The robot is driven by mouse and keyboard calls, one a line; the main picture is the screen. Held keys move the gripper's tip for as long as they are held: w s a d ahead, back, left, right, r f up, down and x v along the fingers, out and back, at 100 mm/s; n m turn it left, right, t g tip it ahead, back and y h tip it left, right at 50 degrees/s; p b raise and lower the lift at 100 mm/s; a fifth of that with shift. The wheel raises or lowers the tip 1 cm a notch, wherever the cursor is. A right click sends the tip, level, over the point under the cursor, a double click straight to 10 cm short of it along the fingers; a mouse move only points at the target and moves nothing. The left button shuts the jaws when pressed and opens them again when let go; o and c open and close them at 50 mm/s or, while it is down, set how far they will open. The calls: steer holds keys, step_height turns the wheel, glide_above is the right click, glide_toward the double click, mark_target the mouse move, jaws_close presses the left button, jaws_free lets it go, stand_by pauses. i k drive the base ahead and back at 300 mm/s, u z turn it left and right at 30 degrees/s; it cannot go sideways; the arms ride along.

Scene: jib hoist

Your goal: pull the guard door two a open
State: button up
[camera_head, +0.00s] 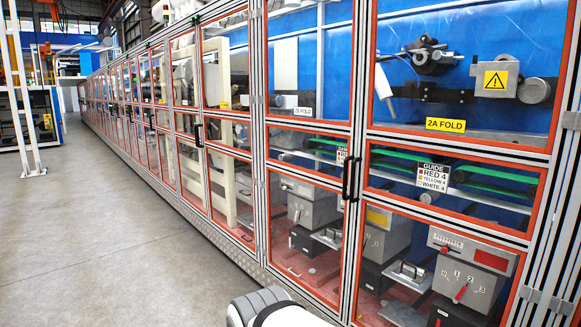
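The guard door two a (543,157) fills the right side of the head view. It is a tall clear-panelled door in a metal frame with orange edging, and a yellow "2A FOLD" label (445,125) shows in its upper panel. It looks shut, flush with the guard line. A black vertical handle (355,179) sits at its left edge, close beside the neighbouring door's handle (345,177). Grey hinge pieces (570,120) show along its right edge. My gripper is not in view; a white and grey rounded part of mine shows at the bottom edge.
The neighbouring door with a "2B FOLD" label (303,111) stands to the left, looking shut. More guard doors run back to the far left. The grey concrete floor (110,240) on the left is clear. A white post (20,90) stands far left.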

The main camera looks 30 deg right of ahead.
mark_target(550, 161)
steer(key=z, duration=0.6)
steer(key=i, duration=1.2)
steer(key=z, duration=1.2)
steer(key=i, duration=0.35)
steer(key=z, duration=0.05)
steer(key=k, duration=0.75)
steer(key=z, duration=0.2)
steer(key=i, duration=0.8)
steer(key=u, duration=0.05)
